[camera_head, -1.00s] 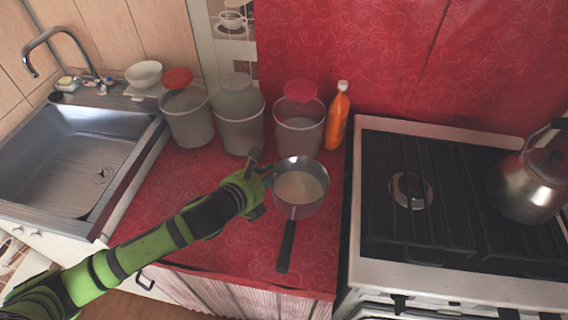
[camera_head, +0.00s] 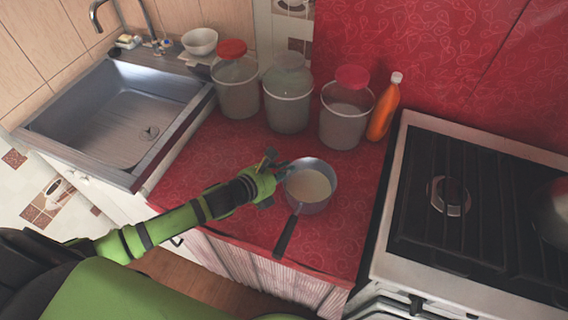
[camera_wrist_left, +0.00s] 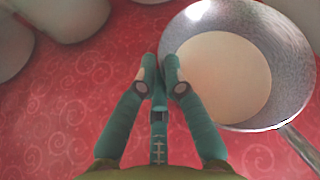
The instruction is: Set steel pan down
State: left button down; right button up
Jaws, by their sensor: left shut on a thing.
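The steel pan (camera_head: 323,202) has a grey wall, a pale beige inner bottom and a dark handle (camera_head: 286,237) pointing toward the counter's front edge. It is over the red counter (camera_head: 222,160), upright; I cannot tell whether its base touches. My left gripper (camera_head: 279,169) is at the pan's left rim, shut on it. In the left wrist view, the gripper fingers (camera_wrist_left: 161,66) are close together at the left edge of the pan (camera_wrist_left: 289,60). The pan's underside is hidden. My right gripper is not in view.
Several grey canisters (camera_head: 288,108) and an orange bottle (camera_head: 383,108) stand behind the pan. The stove (camera_head: 400,165) is to the right with a kettle (camera_head: 553,215). The sink (camera_head: 95,120) is at left. Counter left of the pan is clear.

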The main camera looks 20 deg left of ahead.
pick_arm(q)
jog(key=shift+w+r, duration=0.1)
jog(key=shift+r, duration=0.15)
jog(key=shift+f, duration=0.15)
jog(key=c, duration=1.3)
grip_release()
jog(key=shift+f, duration=0.2)
jog(key=shift+s+r, duration=0.2)
jog(key=shift+b+v, duration=0.6)
jog(key=shift+v, duration=5.35)
